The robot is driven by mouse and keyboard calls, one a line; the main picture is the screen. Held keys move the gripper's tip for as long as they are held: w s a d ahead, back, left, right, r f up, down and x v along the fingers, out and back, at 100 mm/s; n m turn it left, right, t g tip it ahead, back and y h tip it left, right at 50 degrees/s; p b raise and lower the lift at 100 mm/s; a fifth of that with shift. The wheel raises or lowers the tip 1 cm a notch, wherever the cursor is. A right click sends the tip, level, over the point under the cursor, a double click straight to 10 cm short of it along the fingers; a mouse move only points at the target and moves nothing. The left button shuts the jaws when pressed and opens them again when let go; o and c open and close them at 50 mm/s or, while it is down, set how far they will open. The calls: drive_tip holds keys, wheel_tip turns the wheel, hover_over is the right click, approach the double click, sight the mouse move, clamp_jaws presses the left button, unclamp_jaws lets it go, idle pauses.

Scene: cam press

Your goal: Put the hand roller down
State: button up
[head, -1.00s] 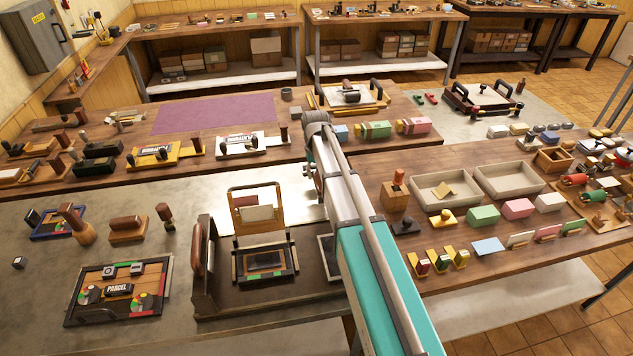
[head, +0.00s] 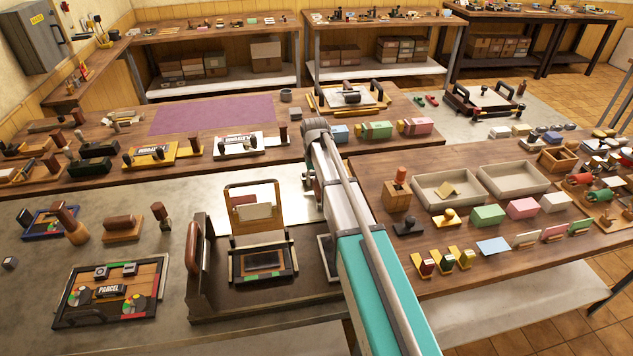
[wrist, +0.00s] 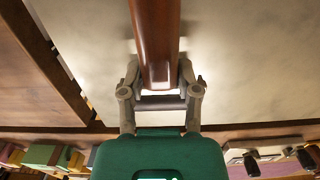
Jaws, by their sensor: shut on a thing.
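The hand roller (wrist: 156,40) shows in the wrist view as a long reddish-brown wooden handle running up out of the picture. My gripper (wrist: 158,76) has its two fingers on either side of the handle and is shut on it. The roller's far end is outside the wrist view. In the head view my arm hides most of the gripper and the roller, and only a small grey part of the gripper (head: 308,182) shows beside my arm, over the bench at the right of the press frame.
A press with a hinged wooden frame (head: 229,217) stands left of my arm, with a PARCEL tray (head: 62,318) further left. A bare metal bench strip (head: 178,262) lies between them. Two shallow trays (head: 419,184) and coloured blocks (head: 488,214) crowd the right table.

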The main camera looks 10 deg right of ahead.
drive_tip(key=shift+f, duration=0.15)
drive_tip(key=o, duration=1)
drive_tip(key=shift+r, duration=0.2)
drive_tip(key=r+p, duration=1.2)
drive_tip(key=shift+w, duration=0.25)
idle(0.6)
drive_tip(key=shift+t, duration=0.3)
drive_tip(key=s, duration=2.6)
drive_tip(key=shift+s+d, duration=0.2)
drive_tip(key=shift+s, duration=0.1)
